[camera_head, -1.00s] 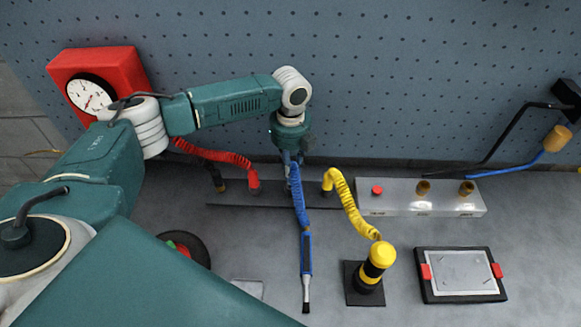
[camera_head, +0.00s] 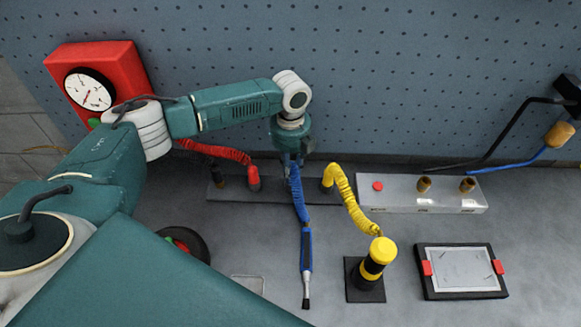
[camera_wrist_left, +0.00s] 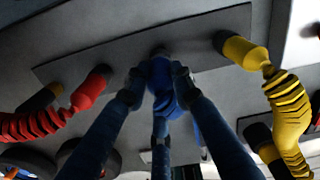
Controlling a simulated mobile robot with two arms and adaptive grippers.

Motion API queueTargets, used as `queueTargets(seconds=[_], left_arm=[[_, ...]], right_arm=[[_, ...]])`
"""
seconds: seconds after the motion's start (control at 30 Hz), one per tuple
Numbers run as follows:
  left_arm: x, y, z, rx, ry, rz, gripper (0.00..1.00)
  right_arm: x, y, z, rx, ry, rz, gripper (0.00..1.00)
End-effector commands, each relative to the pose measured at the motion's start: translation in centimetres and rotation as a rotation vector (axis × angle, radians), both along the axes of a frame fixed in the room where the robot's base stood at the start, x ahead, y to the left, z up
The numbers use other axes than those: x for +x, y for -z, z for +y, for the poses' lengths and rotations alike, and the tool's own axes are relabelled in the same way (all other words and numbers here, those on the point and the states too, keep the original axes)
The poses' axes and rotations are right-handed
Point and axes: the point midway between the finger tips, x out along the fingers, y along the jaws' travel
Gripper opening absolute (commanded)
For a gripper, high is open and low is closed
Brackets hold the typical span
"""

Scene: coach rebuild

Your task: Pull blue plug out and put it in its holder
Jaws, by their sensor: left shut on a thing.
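The blue plug (camera_wrist_left: 161,76) stands at the dark strip (camera_wrist_left: 100,62) against the back wall, between the red and yellow plugs. My left gripper (camera_head: 292,160) is over it from above. In the left wrist view my fingers (camera_wrist_left: 157,84) are on either side of the plug and shut on it. Its lower end meets the strip, but I cannot tell if it is seated. A blue coiled cord (camera_head: 300,205) runs from it toward the front, where a blue-handled brush-like tool (camera_head: 306,250) lies. I cannot tell which part is the holder. My right gripper is out of view.
The red plug (camera_head: 254,180) and yellow plug (camera_head: 328,183) flank the gripper closely. A yellow and black post (camera_head: 372,262) stands at front right. A metal block (camera_head: 400,200) with brass fittings and a framed panel (camera_head: 460,292) lie to the right. A red gauge box (camera_head: 125,62) is at left.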

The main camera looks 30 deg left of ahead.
Motion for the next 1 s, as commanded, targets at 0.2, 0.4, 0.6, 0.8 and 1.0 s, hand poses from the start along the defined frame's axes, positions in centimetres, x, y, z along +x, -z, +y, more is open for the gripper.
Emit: queueTargets(seconds=[0.2,0.4,0.6,0.8,1.0], left_arm=[[0.0,0.6,0.0,0.0,0.0,0.0,0.0],[0.0,0.6,0.0,0.0,0.0,-0.001,0.0],[0.0,0.6,0.0,0.0,0.0,-0.001,0.46],[0.0,0.6,0.0,0.0,0.0,0.0,0.46],[0.1,-0.4,0.0,-0.001,-0.001,-0.002,0.46]], right_arm=[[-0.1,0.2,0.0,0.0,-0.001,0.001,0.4],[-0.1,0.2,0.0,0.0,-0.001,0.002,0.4],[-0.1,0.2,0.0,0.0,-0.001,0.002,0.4],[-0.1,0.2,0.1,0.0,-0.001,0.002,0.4],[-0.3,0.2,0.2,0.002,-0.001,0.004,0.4]])
